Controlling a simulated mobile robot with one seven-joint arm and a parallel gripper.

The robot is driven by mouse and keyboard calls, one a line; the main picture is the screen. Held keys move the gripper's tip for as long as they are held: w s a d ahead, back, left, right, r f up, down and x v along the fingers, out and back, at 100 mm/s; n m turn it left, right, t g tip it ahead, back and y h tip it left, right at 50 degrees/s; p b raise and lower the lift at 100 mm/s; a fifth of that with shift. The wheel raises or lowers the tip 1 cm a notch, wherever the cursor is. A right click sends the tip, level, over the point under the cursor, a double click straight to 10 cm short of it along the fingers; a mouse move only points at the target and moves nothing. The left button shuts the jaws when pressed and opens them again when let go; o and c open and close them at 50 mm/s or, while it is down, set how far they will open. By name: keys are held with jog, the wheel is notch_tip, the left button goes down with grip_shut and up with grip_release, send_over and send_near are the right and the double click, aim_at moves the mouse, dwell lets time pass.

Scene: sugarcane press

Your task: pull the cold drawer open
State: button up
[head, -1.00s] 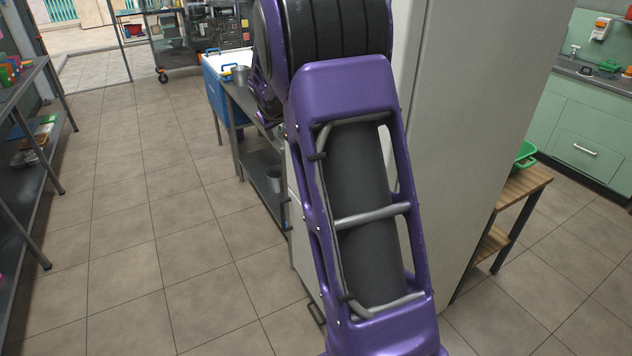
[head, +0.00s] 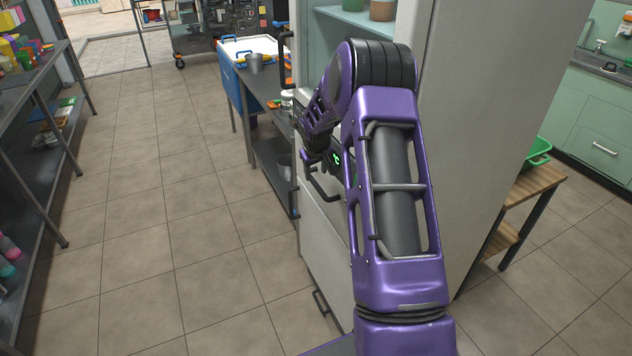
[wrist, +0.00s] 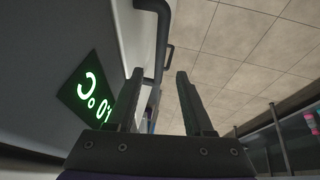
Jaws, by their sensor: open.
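The tall white cold cabinet (head: 325,240) stands right of centre in the head view, partly behind my arm. A dark bar handle (head: 322,192) sits on its front near a small green-lit display (head: 337,158). The display also shows large in the wrist view (wrist: 90,95), on the pale front. My gripper (head: 308,160) is at this front, its fingers hard to make out from the head. In the wrist view my gripper (wrist: 160,85) is open and empty. A dark handle (wrist: 162,40) lies ahead of the fingertips, apparently not gripped. The drawer looks shut.
Another handle (head: 325,305) sits low on the cabinet. Shelving (head: 40,110) lines the left. The tiled floor (head: 170,200) between is clear. A wooden stand (head: 530,185) is at right.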

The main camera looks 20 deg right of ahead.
aim_at(316, 183)
jog(key=x, duration=0.7)
grip_shut()
dwell(1.3)
